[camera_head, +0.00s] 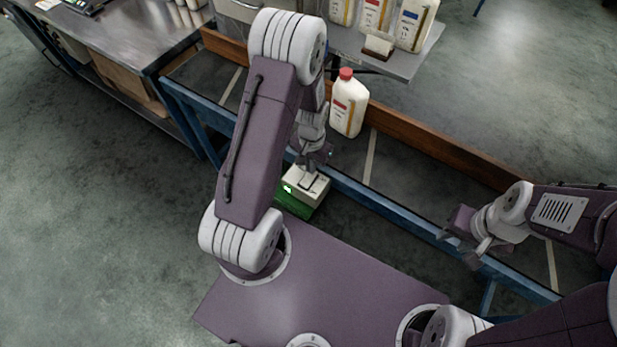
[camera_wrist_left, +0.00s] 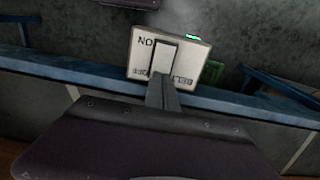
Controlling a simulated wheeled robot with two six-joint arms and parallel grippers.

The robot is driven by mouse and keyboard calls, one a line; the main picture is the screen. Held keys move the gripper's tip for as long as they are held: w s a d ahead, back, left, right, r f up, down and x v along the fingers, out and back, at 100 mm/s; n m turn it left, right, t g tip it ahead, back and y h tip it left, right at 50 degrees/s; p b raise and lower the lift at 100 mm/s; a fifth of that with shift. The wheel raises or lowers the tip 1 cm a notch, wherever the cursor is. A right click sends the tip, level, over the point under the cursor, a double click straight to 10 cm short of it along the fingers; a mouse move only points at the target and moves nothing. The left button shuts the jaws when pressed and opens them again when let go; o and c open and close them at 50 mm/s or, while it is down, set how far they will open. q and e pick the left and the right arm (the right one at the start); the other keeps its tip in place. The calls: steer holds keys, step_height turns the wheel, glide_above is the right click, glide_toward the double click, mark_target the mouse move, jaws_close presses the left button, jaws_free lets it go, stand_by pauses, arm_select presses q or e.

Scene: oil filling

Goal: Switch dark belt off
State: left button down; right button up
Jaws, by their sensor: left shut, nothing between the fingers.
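The belt switch is a pale box (camera_head: 307,187) on the near blue rail of the dark belt (camera_head: 400,158). A green light glows on its left side. In the left wrist view, the switch box (camera_wrist_left: 140,52) shows upside down, with "ON", "BELT" and a partly hidden "OFF" around a pale rocker (camera_wrist_left: 164,57). My left gripper (camera_wrist_left: 161,92) is shut and empty, its fingertips over the "OFF" side of the rocker; I cannot tell whether they touch it. My right gripper (camera_head: 463,248) looks open and empty near the blue rail at the right.
A white jug with a red cap (camera_head: 348,103) stands upright on the belt behind my left gripper. A wooden guard (camera_head: 440,147) runs along the belt's far side. Several jugs stand on a grey table (camera_head: 408,64) beyond. A metal workbench (camera_head: 130,40) is at the upper left.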

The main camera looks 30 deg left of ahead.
arm_select(q)
steer(key=shift+f+b, duration=0.7)
steer(key=shift+f, duration=0.35)
stand_by(0.4)
step_height(320, 180, up, 7)
steer(key=p, duration=0.6)
steer(key=shift+r+p, duration=0.15)
steer(key=shift+p, duration=0.2)
